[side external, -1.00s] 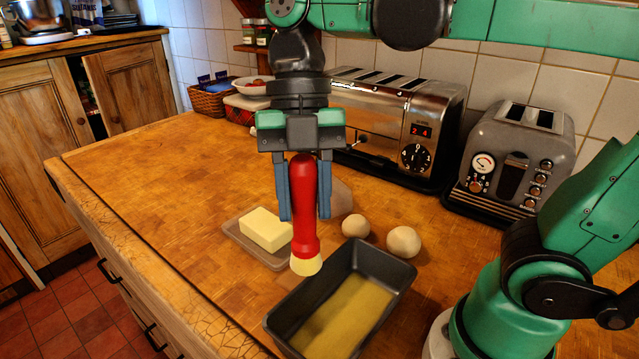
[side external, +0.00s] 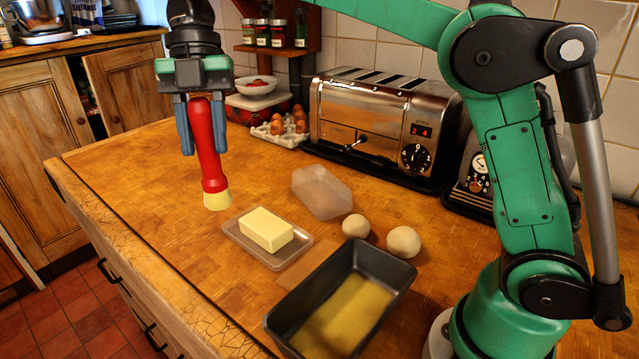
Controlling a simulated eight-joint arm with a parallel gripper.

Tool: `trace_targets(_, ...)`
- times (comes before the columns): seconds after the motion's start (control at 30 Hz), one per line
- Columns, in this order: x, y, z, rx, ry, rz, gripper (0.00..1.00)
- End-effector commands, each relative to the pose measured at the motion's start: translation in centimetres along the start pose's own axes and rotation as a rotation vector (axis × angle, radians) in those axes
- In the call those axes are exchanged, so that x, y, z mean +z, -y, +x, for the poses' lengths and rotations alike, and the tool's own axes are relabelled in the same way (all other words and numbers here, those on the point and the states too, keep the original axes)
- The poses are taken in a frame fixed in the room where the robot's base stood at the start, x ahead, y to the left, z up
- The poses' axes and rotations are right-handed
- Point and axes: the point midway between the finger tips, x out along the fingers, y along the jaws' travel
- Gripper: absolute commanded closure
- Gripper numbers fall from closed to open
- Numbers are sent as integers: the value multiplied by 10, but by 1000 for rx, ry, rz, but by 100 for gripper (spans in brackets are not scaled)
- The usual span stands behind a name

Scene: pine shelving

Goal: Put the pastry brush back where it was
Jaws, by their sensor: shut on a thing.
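The pastry brush (side external: 207,147) has a red handle and pale yellow bristles. My gripper (side external: 203,145) is shut on its handle, with one blue finger on each side. The brush hangs nearly upright, bristles down and leaning slightly right. Its tip is close to the wooden worktop (side external: 130,180), left of and behind the butter dish; I cannot tell whether it touches the wood. The butter (side external: 266,229) sits on a shallow clear dish (side external: 288,256). A dark loaf tin (side external: 388,262) with a yellowish coating inside stands at the front.
A large toaster (side external: 380,125), an egg carton (side external: 280,130) and a white bowl (side external: 256,87) stand along the back. The left of the worktop is clear.

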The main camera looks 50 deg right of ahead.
Motion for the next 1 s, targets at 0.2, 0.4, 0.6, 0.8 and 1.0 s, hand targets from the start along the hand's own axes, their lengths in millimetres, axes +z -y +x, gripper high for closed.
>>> trace_targets(0.2, 16, 0, 47, 0, 0, 0, 100)
trace_targets(0.4, 31, 0, 94, 1, 1, 0, 100)
trace_targets(0.6, 41, 0, 124, 1, 1, 0, 100)
trace_targets(0.8, 47, 0, 144, 1, 1, 0, 100)
trace_targets(1.0, 53, 0, 162, 1, 1, 0, 100)
